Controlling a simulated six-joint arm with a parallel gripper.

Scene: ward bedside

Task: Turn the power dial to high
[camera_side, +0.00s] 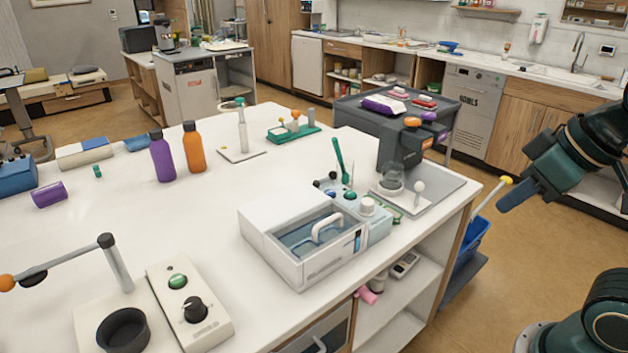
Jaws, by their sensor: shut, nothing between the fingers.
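A black dial (194,310) with a pale pointer mark sits on a white control box (216,326) at the front left of the white counter. A green button (178,281) is on the same box, behind the dial. The marks around the dial are too small to read, so I cannot tell its setting. My gripper (508,200) is at the right, off the counter's right end and far from the dial.
A black cup-like holder (123,332) and a grey post (116,264) with an arm stand left of the control box. A white open-topped bath (290,262) stands mid-counter. Purple (161,158) and orange (194,150) bottles stand farther back. The counter between is mostly clear.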

